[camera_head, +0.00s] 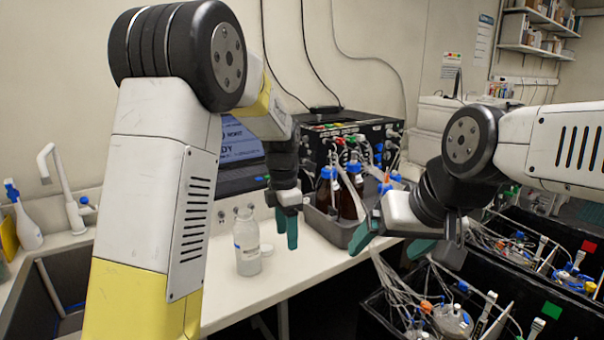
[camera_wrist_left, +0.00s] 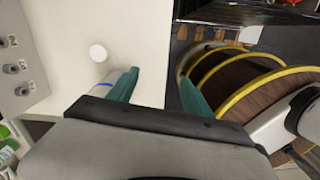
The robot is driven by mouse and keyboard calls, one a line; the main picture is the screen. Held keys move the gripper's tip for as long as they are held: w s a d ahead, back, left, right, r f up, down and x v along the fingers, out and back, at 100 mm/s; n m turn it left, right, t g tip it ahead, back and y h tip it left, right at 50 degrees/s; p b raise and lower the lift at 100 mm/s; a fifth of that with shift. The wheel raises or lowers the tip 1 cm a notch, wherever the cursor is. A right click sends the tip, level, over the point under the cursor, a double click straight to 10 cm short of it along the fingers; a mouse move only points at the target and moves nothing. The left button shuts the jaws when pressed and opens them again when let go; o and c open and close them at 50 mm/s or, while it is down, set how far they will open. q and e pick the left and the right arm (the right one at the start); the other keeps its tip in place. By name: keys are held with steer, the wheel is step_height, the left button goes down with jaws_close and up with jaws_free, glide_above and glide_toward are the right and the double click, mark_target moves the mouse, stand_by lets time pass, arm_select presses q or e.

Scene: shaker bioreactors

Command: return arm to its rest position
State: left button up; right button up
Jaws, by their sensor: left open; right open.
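My left arm reaches in from the left of the head view. Its gripper (camera_head: 286,230) points down over the front part of the bench, to the right of a clear bottle with a white label (camera_head: 248,248). Its green fingers are apart with nothing between them, as the left wrist view also shows (camera_wrist_left: 158,95). My right gripper (camera_head: 391,243) is open and empty, with its green fingers well apart, in front of the grey tray (camera_head: 338,230) and near the black shaker boxes. Nothing is held by either gripper.
A white cap (camera_head: 266,250) lies beside the bottle. Brown bottles with blue caps (camera_head: 326,190) stand in the tray. A laptop (camera_head: 238,145) and a black device (camera_head: 360,130) stand behind. A sink with a tap (camera_head: 65,190) is at left. Tubed black boxes (camera_head: 376,312) fill the lower right.

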arm_select(q)
steer(key=s+a+r+m+t+h, duration=0.1)
steer(key=s+a+r+m+t, duration=0.2)
steer(key=s+m, duration=0.8)
steer(key=s+a+r+m+t, duration=0.3)
steer(key=s+a+r+m, duration=0.4)
steer(key=s+m, duration=0.4)
steer(key=shift+r+m+h, duration=0.4)
steer(key=shift+r+m, duration=0.15)
steer(key=shift+m, duration=0.15)
steer(key=shift+s+a, duration=0.1)
steer(key=shift+a, duration=0.1)
